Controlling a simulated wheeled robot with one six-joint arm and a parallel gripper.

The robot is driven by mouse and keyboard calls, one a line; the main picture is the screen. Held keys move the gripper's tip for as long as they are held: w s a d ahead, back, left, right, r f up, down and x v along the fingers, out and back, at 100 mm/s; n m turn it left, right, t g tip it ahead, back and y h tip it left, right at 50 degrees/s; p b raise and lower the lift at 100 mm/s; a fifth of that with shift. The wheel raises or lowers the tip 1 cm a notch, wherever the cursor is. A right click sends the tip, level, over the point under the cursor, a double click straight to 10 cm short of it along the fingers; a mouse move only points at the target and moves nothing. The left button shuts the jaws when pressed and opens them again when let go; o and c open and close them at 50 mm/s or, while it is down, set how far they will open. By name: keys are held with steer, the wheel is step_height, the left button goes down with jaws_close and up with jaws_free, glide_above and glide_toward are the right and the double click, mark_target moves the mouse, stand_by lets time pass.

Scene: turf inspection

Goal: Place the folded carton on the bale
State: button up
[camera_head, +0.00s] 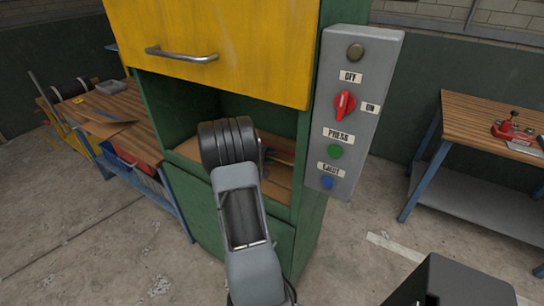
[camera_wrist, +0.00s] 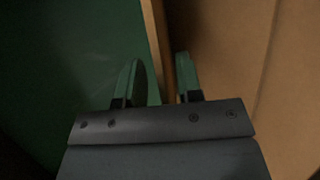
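My arm reaches into the open chamber of a green press with a raised yellow door (camera_head: 215,45). Brown cardboard (camera_head: 278,190) lies on the chamber floor; I cannot tell whether it is the bale or the folded carton. In the wrist view my gripper (camera_wrist: 160,82) has its two green fingers apart. A thin brown edge (camera_wrist: 156,40) runs between them, with a wide brown cardboard face (camera_wrist: 225,60) to the right. I cannot tell whether the fingers touch it. In the head view my wrist and arm hide the fingertips and much of the chamber.
A control panel (camera_head: 350,120) with a red switch is on the press's right side. Another table (camera_head: 480,118) with a red tool stands at right. Open floor lies between.

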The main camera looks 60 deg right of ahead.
steer(key=b+v, duration=0.1)
steer(key=v, duration=1)
steer(key=s+a+r+n+t+y, duration=0.1)
steer(key=s+a+t+y, duration=0.1)
steer(key=a, duration=1)
steer(key=s+a+n+t+y, duration=0.1)
steer(key=a+t+y, duration=0.3)
steer(key=a, duration=0.8)
steer(key=s+a+r+n+t+y, duration=0.1)
steer(key=s+a+t+y, duration=0.2)
steer(key=a, duration=0.9)
steer(key=y, duration=0.3)
steer(key=shift+s+a+r+y, duration=0.3)
steer(key=shift+r, duration=0.05)
